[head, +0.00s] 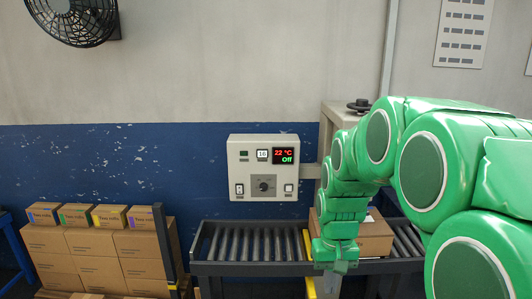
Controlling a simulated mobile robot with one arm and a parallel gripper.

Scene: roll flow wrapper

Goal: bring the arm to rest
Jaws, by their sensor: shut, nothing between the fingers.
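My green arm comes in from the right and bends down in front of the roller conveyor (262,269). My gripper (336,266) is at the arm's lower end, pointing down near the front rail. It is small here; it is shut and holds nothing. A brown cardboard box (376,240) sits on the rollers behind my forearm, partly hidden by it. I cannot tell how far the gripper is from the box or the rail.
A control panel (262,167) on the wall side reads 22 °C and Off. Stacked cartons (102,243) stand at the left beside a dark post (165,250). A wall fan (73,20) hangs upper left. The left rollers are bare.

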